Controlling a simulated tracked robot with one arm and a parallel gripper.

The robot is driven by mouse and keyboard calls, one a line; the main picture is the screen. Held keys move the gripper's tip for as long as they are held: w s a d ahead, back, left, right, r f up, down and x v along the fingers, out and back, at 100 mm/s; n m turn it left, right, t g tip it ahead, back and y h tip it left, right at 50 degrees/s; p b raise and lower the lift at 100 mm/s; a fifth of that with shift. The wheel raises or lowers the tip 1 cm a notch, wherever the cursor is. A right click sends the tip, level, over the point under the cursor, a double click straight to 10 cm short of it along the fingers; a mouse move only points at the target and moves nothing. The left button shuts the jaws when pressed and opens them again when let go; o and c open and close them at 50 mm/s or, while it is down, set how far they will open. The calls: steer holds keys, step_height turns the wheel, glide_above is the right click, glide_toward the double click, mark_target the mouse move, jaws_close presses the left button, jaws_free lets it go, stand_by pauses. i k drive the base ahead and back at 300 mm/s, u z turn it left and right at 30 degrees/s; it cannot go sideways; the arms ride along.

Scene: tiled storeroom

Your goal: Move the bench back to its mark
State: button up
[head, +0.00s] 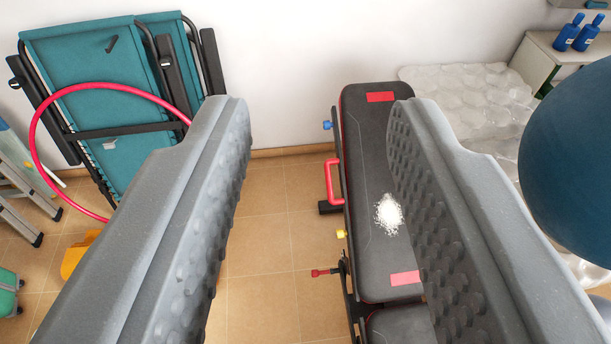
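The bench (372,180) is a black padded weight bench with red tags near both ends of its long pad. It stands on the tiled floor, its far end close to the wall. A red handle (328,182) sticks out on its left side, with a blue knob and a yellow knob near it. A pile of white flakes (388,214) lies on the pad. My gripper (318,115) is open and empty. Its right finger covers part of the bench's right side, and the near end runs out of the frame. I see no floor mark.
A folded teal lounger (105,75) leans on the wall at left, with a pink hoop (35,140) before it. A stepladder (22,190) stands far left. Bubble wrap (470,95) and a big blue ball (575,165) are at right.

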mark_target(384, 267)
steer(key=u, duration=0.4)
steer(key=i, duration=1.05)
steer(key=z, duration=0.2)
